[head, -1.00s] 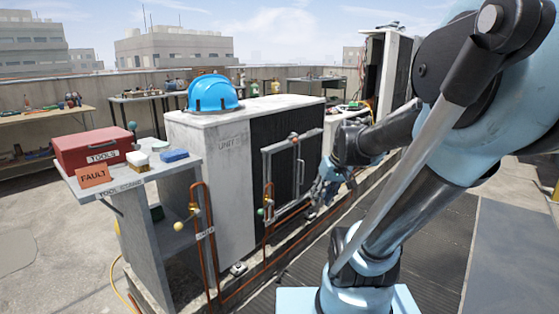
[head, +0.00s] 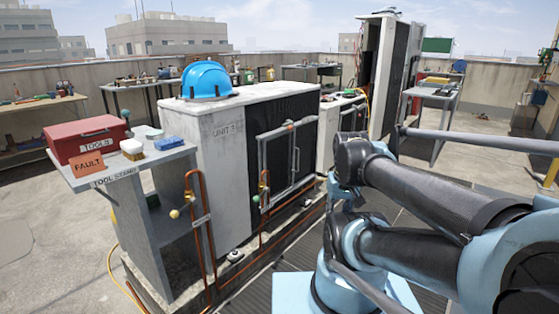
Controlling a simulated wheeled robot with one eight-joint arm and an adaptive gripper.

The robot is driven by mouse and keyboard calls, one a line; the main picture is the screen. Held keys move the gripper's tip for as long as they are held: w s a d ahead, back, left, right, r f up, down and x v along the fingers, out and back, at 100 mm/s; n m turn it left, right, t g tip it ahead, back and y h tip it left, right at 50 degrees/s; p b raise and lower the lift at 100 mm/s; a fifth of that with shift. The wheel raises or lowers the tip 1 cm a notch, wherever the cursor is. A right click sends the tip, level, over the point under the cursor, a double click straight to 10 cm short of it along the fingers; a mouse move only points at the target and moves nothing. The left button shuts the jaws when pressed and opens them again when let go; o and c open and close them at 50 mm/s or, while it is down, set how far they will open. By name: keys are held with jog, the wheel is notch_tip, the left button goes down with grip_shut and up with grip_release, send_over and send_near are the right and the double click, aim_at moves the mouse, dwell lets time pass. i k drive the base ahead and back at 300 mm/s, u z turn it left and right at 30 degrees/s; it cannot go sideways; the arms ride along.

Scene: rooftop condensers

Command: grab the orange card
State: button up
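The orange card (head: 88,166), marked FAULT, stands tilted at the front left corner of the tool stand (head: 118,180). It leans close to the front of a red toolbox (head: 88,138) marked TOOLS; whether they touch I cannot tell. My arm is folded at the right of the head view, well away from the card. I cannot make out my gripper's fingers; they do not show in this view.
A white-topped block (head: 132,148) and a blue block (head: 168,143) lie right of the toolbox. Copper pipes (head: 205,230) rise at the stand's right. Open floor lies left.

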aim_at(90, 163)
jog(key=u, duration=1.9)
jog(key=k, duration=0.5)
jog(key=u, duration=0.7)
jog(key=i, duration=1.05)
jog(key=u, duration=0.1)
